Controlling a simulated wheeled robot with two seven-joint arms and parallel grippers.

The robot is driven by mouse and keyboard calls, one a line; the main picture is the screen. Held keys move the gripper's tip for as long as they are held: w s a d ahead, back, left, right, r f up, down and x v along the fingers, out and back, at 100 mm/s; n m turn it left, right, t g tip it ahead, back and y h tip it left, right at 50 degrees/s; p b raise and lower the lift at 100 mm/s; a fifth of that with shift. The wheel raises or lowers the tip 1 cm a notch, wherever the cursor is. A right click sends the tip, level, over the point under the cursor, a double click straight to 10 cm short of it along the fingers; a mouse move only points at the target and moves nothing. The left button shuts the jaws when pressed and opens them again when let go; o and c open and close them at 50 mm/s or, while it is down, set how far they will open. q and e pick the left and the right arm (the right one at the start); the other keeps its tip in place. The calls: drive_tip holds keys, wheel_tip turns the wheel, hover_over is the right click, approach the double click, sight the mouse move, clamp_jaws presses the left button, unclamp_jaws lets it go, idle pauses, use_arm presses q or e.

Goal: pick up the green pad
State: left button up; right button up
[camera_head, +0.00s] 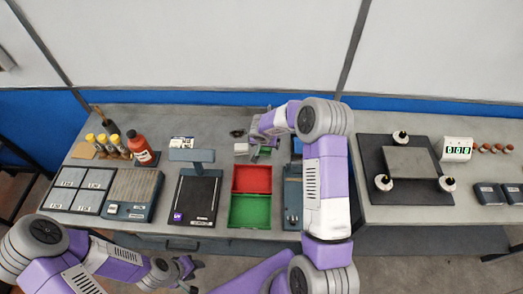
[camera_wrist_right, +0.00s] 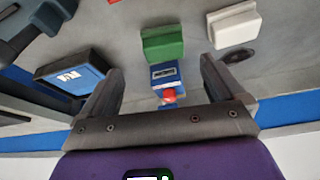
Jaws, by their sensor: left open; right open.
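The green pad (camera_wrist_right: 162,43) is a small block lying on the grey bench, seen in the right wrist view just beyond my fingertips. My right gripper (camera_wrist_right: 160,70) is open, with its two fingers apart and nothing held between them. In the head view a bit of the green pad (camera_head: 265,151) shows behind the red tray, partly hidden by my right gripper and arm. My left gripper (camera_head: 187,272) is open and empty, low in front of the bench and away from the pad.
A white block (camera_wrist_right: 234,25) lies right beside the green pad in the wrist view. A small blue labelled block (camera_wrist_right: 164,73) with a red part lies between my right fingers and the pad. A red tray (camera_head: 252,179) and a green tray (camera_head: 250,211) stand nearer the bench's front.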

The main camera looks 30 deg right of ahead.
drive_tip(key=shift+w+d+f, duration=0.1)
drive_tip(key=shift+w+f, duration=0.15)
drive_tip(key=shift+f, duration=0.25)
drive_tip(key=shift+p+x, duration=0.3)
drive_tip(key=shift+x, duration=0.55)
drive_tip(key=shift+p+x, duration=0.35)
drive_tip(key=shift+x, duration=1.95)
drive_tip(key=shift+w, duration=0.25)
drive_tip(key=shift+c, duration=0.4)
drive_tip(key=c, duration=1.1)
drive_tip(key=shift+o, duration=0.2)
wheel_tip(320, 180, up, 10)
drive_tip(key=shift+r, duration=0.1)
